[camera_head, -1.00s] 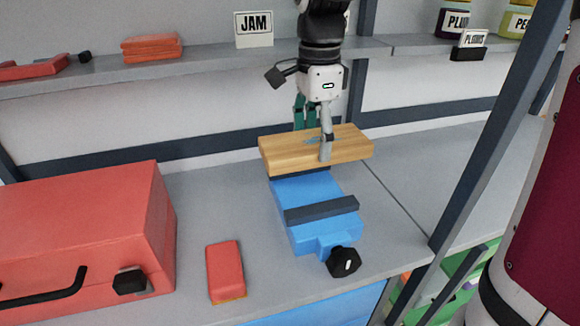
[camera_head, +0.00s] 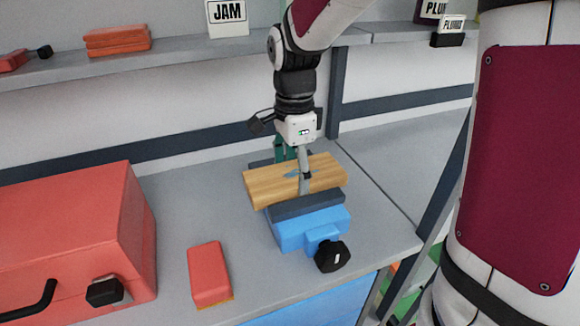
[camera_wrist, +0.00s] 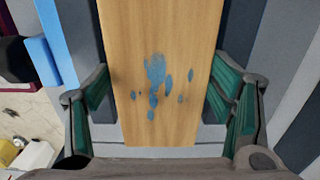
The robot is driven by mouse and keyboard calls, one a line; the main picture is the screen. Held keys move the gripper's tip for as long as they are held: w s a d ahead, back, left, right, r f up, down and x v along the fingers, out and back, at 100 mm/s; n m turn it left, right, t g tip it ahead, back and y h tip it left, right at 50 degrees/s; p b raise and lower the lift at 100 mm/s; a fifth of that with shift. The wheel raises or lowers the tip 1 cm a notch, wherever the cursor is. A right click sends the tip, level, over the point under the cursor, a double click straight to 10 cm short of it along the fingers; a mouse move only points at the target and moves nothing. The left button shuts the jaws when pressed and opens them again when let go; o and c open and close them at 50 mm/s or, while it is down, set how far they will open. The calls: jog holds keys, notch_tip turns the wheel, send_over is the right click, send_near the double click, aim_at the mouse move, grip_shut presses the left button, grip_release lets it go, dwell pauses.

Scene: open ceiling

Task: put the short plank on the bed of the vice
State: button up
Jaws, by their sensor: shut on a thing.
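The short plank (camera_head: 265,187) is light wood with blue paint marks on its top. It lies roughly level over the blue vice (camera_head: 310,229), behind the vice's dark front jaw (camera_head: 305,204). My gripper (camera_head: 295,178) comes down from above and is shut on the plank, with one finger on its front side and one behind. In the wrist view the plank (camera_wrist: 160,70) runs between the green-padded fingers. The vice bed is hidden under the plank, so I cannot tell whether the plank touches it.
A red toolbox (camera_head: 60,235) stands at the left, and a red block (camera_head: 209,272) lies between it and the vice. The vice's black knob (camera_head: 331,255) faces the bench front. A shelf (camera_head: 180,54) with orange blocks (camera_head: 117,40) runs behind. The bench right of the vice is clear.

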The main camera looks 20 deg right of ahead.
jog(key=shift+f, duration=0.3)
jog(key=o, duration=1.4)
jog(key=shift+f, duration=0.1)
jog(key=shift+c, duration=0.2)
jog(key=shift+r, duration=0.2)
